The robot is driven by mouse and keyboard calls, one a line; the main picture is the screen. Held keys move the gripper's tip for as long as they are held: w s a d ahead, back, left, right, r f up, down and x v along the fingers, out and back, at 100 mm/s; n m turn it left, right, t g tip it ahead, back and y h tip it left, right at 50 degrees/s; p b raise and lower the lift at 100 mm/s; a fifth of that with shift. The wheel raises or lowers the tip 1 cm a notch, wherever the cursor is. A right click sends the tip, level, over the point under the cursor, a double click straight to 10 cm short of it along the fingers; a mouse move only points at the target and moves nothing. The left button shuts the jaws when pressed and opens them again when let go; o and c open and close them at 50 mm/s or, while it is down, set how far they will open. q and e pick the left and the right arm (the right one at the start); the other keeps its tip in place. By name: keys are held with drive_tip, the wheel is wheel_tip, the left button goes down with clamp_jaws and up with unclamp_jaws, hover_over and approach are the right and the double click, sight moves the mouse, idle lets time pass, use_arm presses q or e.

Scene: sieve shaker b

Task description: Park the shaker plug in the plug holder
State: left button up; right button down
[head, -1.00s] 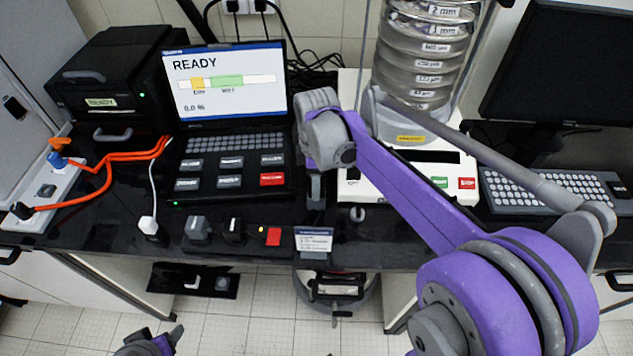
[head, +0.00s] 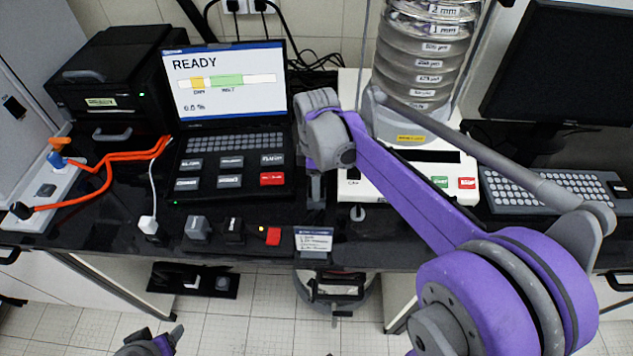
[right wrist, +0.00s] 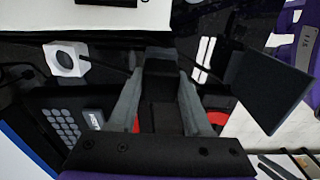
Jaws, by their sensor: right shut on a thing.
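My right gripper (head: 316,200) points down over the bench between the laptop and the shaker's white base. In the right wrist view its grey fingers (right wrist: 160,110) are shut on a dark block, the shaker plug (right wrist: 161,80). The plug is mostly hidden in the head view. A white block with a dark round opening (right wrist: 68,57) lies apart from the plug at upper left in the right wrist view; I cannot tell whether it is the plug holder. My left gripper (head: 160,343) is partly in view low at the left, away from the bench; its jaws are unclear.
The sieve shaker (head: 420,75) stands behind my right arm. The laptop (head: 232,130) is to the left. Orange cables (head: 110,160) run to a power strip (head: 50,190).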

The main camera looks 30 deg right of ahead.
drive_tip(key=shift+f, duration=0.4)
drive_tip(key=shift+c, duration=1.3)
unclamp_jaws()
drive_tip(key=shift+r, duration=0.1)
wheel_tip(320, 180, up, 11)
drive_tip(key=shift+f, duration=0.15)
